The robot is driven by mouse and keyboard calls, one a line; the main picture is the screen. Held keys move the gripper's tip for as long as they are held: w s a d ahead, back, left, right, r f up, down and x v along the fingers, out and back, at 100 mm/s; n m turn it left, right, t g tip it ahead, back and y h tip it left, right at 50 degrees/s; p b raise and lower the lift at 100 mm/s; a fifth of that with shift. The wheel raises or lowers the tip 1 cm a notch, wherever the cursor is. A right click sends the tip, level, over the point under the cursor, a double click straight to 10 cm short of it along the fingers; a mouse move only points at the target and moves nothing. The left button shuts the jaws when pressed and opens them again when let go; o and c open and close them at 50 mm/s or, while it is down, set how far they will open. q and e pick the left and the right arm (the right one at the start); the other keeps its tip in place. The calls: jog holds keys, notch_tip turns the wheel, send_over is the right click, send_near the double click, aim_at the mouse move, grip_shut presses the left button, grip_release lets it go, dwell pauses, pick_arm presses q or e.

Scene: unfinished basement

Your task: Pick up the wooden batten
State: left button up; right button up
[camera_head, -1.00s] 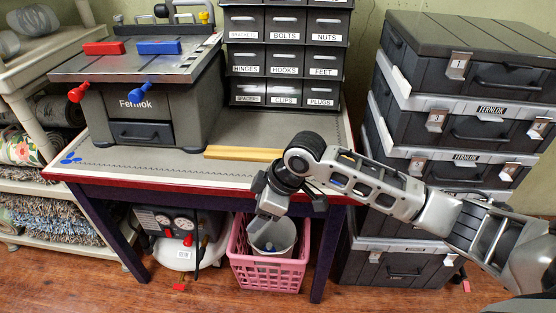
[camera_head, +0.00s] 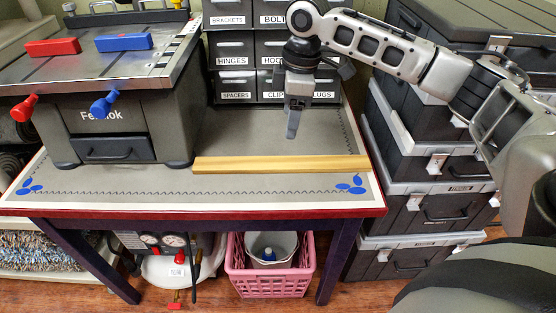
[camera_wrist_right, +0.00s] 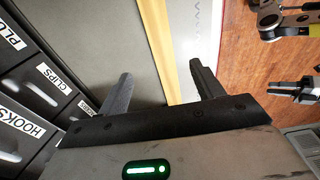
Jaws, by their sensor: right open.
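The wooden batten (camera_head: 280,164) is a long, pale yellow strip. It lies along the front part of the grey workbench top (camera_head: 150,180), near the right end. My right gripper (camera_head: 291,135) hangs above the bench just behind the batten, pointing down. In the right wrist view the fingers of my right gripper (camera_wrist_right: 160,90) are apart and empty. The batten (camera_wrist_right: 158,45) runs between them there, beyond the tips, not held. My left gripper is not in the head view. Metal parts at the right edge of the wrist view seem to be mine, but their jaws are unclear.
A dark labelled drawer cabinet (camera_head: 233,78) stands behind my right gripper. A bench machine (camera_head: 115,125) with red and blue blocks fills the left of the bench. Stacked grey cases (camera_head: 425,165) stand to the right. A pink crate (camera_head: 270,278) sits under the bench.

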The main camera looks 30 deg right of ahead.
aim_at(283, 162)
jog(key=f, duration=0.4)
jog(key=f+b, duration=0.1)
jog(key=f, duration=0.3)
jog(key=a+f, duration=0.1)
jog(key=f, duration=0.3)
jog(key=shift+w+a, duration=0.1)
jog(key=shift+w, duration=0.1)
jog(key=c, duration=1.2)
